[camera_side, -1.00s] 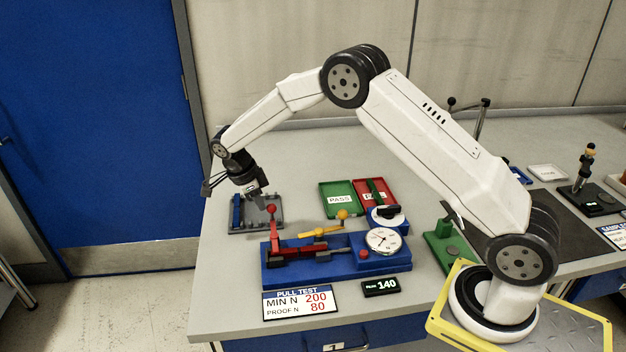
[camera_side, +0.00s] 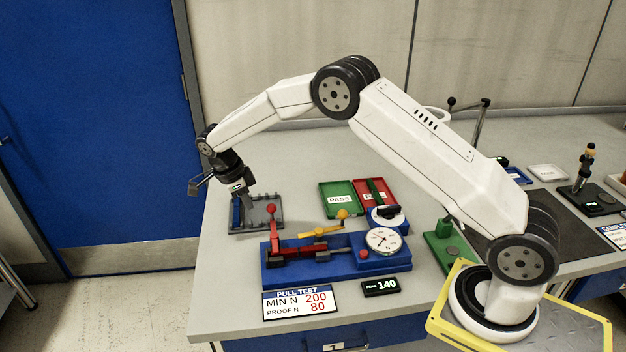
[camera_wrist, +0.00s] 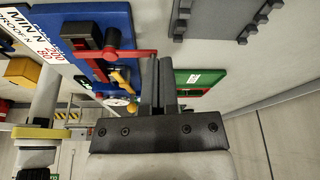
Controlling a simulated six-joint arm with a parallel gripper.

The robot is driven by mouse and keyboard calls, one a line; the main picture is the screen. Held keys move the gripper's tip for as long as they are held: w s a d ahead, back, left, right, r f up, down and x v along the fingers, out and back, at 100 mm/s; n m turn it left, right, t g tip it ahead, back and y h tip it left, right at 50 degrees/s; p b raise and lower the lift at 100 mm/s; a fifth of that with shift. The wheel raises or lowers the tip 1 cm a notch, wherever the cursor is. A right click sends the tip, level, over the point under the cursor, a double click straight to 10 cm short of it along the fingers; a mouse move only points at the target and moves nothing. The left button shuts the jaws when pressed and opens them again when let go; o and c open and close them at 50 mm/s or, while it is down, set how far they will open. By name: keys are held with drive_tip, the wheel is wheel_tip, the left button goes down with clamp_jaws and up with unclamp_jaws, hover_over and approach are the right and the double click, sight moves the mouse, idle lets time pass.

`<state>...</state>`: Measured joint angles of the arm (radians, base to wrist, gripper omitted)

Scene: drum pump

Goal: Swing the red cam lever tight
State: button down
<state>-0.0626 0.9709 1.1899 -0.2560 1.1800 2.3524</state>
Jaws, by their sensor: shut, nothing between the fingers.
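The red cam lever (camera_side: 273,226) stands nearly upright at the left end of the blue pull-test fixture (camera_side: 330,272), with a red ball on top. In the wrist view the red lever (camera_wrist: 128,53) reaches from the fixture toward my fingers. A yellow lever (camera_side: 320,231) with an orange knob lies lower on the same fixture. My gripper (camera_side: 247,204) is shut and empty, above and to the left of the red ball, over the grey rack. Its two fingers also show close together in the wrist view (camera_wrist: 160,85). I see no contact with the lever.
The grey rack (camera_side: 238,226) lies behind the fixture. Green (camera_side: 336,198) and red (camera_side: 362,187) trays lie behind it. A dial gauge (camera_side: 383,240) sits at the fixture's right end. A sign (camera_side: 300,302) and a display reading 140 (camera_side: 381,287) stand in front.

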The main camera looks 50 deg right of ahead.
drive_tip(key=w+v, duration=0.1)
drive_tip(key=v, duration=0.9)
drive_tip(key=shift+a, duration=0.2)
drive_tip(key=shift+r, duration=0.1)
drive_tip(key=s+d+f+n+t+y, duration=0.1)
drive_tip(key=s+f+n+t, duration=0.1)
drive_tip(key=s+n, duration=1)
drive_tip(key=s+d+f+n+t+y, duration=0.1)
drive_tip(key=s+f+n+t, duration=0.1)
drive_tip(key=s+n, duration=1)
drive_tip(key=s, duration=0.5)
drive_tip(key=shift+s+f+n+t+y, duration=0.2)
drive_tip(key=shift+n+t+y, duration=0.1)
drive_tip(key=shift+n+y, duration=0.1)
